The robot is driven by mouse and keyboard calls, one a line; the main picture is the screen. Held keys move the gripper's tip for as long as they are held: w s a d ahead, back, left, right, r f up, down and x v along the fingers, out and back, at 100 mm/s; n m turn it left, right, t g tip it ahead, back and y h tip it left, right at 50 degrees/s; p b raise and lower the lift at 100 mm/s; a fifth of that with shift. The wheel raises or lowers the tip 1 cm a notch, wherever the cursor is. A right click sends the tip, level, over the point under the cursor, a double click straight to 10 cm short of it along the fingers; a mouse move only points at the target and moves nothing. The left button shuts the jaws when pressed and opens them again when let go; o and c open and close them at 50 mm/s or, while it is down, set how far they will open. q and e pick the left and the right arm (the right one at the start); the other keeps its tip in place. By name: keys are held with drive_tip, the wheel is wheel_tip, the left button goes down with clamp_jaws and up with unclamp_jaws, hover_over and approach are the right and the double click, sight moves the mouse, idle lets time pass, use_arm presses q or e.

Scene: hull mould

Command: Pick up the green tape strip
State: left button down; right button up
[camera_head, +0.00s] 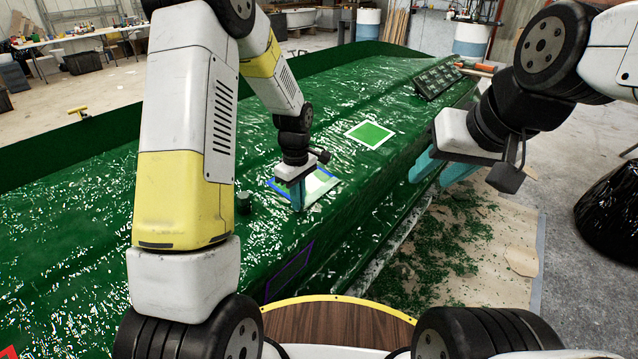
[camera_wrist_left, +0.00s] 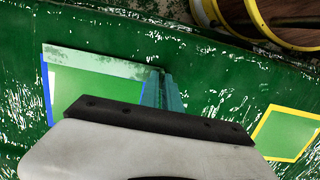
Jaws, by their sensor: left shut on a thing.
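The pale green tape strip (camera_wrist_left: 95,61) lies along one edge of a blue-edged green patch (camera_wrist_left: 85,85) on the green hull mould (camera_wrist_left: 225,65). In the left wrist view the strip's right end meets my left fingertips (camera_wrist_left: 163,78). My left gripper (camera_head: 298,200) is shut on the strip's end, low at the mould surface. In the head view the blue-edged patch (camera_head: 322,184) is partly hidden behind the fingers. My right gripper (camera_head: 440,171) is open and empty beyond the mould's right side, its teal fingers apart.
A white-bordered green patch (camera_head: 370,134) lies farther back on the mould, and a purple outline (camera_head: 288,272) lies nearer. The left wrist view shows a yellow-edged patch (camera_wrist_left: 288,133). A dark panel (camera_head: 437,81) sits at the far right end. Green scraps (camera_head: 440,245) litter the floor.

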use_arm(q)
drive_tip(key=shift+r, duration=0.55)
drive_tip(key=r, duration=0.1)
drive_tip(key=s+r, duration=0.1)
drive_tip(key=shift+s+r, duration=0.1)
drive_tip(key=shift+r, duration=0.25)
drive_tip(key=s+r, duration=0.2)
drive_tip(key=s, duration=0.5)
drive_tip(key=s+r, duration=0.3)
drive_tip(key=s, duration=0.5)
drive_tip(key=shift+a+r, duration=0.25)
drive_tip(key=shift+r, duration=0.1)
drive_tip(key=shift+s+r, duration=0.1)
drive_tip(key=shift+r, duration=0.2)
drive_tip(key=shift+s+d+r, duration=0.15)
drive_tip(key=shift+r, duration=1.05)
drive_tip(key=shift+s+d+r, duration=0.1)
drive_tip(key=shift+d+r, duration=0.05)
drive_tip(key=shift+r, duration=1.05)
